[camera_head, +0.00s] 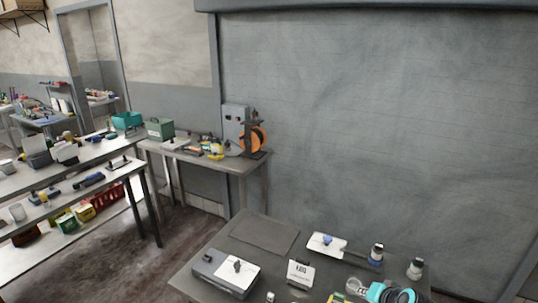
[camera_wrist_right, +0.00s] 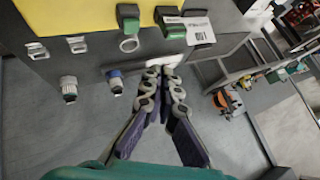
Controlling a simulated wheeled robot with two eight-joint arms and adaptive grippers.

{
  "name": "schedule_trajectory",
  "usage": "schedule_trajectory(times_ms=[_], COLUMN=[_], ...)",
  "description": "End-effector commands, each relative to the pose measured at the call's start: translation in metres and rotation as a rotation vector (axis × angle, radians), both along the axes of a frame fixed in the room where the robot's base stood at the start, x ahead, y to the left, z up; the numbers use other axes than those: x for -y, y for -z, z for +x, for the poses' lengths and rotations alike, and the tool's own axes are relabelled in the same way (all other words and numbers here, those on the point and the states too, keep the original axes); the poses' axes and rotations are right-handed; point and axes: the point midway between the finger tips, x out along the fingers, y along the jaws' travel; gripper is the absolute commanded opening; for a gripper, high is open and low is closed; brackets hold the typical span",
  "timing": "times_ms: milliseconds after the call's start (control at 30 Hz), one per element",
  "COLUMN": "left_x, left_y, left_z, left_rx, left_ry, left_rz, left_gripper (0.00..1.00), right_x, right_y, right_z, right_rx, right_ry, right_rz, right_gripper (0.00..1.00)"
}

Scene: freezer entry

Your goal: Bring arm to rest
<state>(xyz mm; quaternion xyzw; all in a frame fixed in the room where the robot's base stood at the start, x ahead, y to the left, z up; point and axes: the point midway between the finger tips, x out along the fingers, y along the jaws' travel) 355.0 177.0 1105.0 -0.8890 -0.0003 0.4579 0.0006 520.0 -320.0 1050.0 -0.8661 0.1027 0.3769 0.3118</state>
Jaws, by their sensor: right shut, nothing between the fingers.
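My right gripper (camera_wrist_right: 161,72) shows in the wrist view with its two fingers drawn together at the tips. It is shut and empty. The grey worktable (camera_head: 262,237) stands below in the head view, and the fingertips overlap its edge in the wrist view. A teal and grey rounded part at the bottom of the head view matches the colour of my right gripper's housing, but its fingers are hard to make out there. My left gripper is in neither view.
A loaded shelf rack (camera_head: 150,210) stands left. Another bench (camera_head: 225,162) stands behind, against the wall. Floor between them is clear.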

Motion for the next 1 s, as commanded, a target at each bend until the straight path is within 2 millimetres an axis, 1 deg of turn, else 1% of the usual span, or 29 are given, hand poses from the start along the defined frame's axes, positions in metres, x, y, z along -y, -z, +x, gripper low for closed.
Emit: schedule_trajectory(times_ms=[33,167,200,267,300,433,500,600,700,800,1000], left_x=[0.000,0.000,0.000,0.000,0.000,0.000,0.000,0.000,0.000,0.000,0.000], left_y=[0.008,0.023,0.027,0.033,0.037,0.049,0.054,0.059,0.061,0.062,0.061], left_z=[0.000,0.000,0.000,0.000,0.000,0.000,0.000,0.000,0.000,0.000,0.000], left_rx=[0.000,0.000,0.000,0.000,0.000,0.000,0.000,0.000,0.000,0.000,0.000], left_ry=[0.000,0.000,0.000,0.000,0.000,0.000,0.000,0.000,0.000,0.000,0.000], left_rz=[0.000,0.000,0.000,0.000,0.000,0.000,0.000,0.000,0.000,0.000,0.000], left_gripper=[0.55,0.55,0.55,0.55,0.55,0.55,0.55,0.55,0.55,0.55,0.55], right_x=[-0.018,-0.060,-0.071,-0.088,-0.097,-0.122,-0.130,-0.137,-0.140,-0.141,-0.141], right_y=[0.000,-0.007,-0.008,-0.008,-0.008,-0.003,0.000,0.005,0.007,0.008,0.007], right_z=[-0.009,-0.039,-0.050,-0.067,-0.079,-0.117,-0.134,-0.152,-0.162,-0.166,-0.166], right_rx=[-0.013,-0.052,-0.063,-0.078,-0.087,-0.108,-0.115,-0.122,-0.124,-0.125,-0.126], right_ry=[-0.037,-0.142,-0.175,-0.224,-0.256,-0.353,-0.396,-0.443,-0.469,-0.479,-0.478], right_rz=[-0.026,-0.120,-0.151,-0.198,-0.229,-0.328,-0.375,-0.424,-0.455,-0.469,-0.470], right_gripper=[0.00,0.00,0.00,0.00,0.00,0.00,0.00,0.00,0.00,0.00,0.00])
